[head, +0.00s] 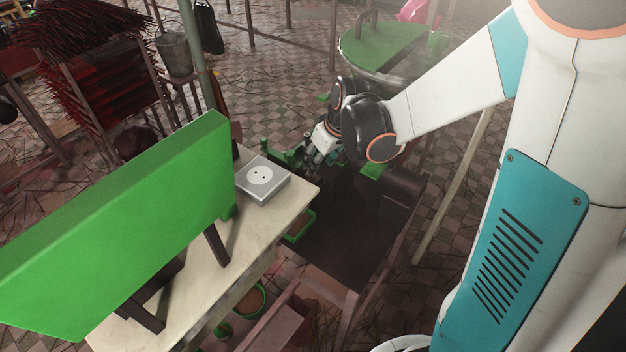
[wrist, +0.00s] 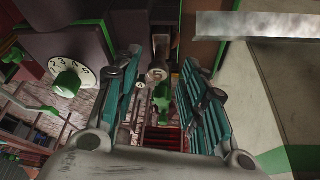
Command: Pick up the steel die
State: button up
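A square silver block with a pale round face and two small dark holes (head: 262,178) lies on the cream bench top; it looks like the steel die, though I cannot be sure. In the wrist view a grey metal slab (wrist: 262,25) at the upper right may be the same block, seen edge-on. My gripper (head: 318,155) is beyond the bench's far right corner, apart from the block. In the wrist view my gripper (wrist: 162,62) is open, its teal-padded fingers apart. A small round pale piece (wrist: 157,74) shows between the fingertips; I cannot tell its distance, and nothing is visibly gripped.
A large green panel (head: 120,230) stands on the cream bench (head: 262,228), left of the block. A dark table (head: 345,235) is right of the bench. A numbered dial with a green knob (wrist: 68,80) is left of my fingers.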

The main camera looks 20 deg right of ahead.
jog(key=b+x, duration=0.2)
jog(key=x, duration=0.3)
grip_shut()
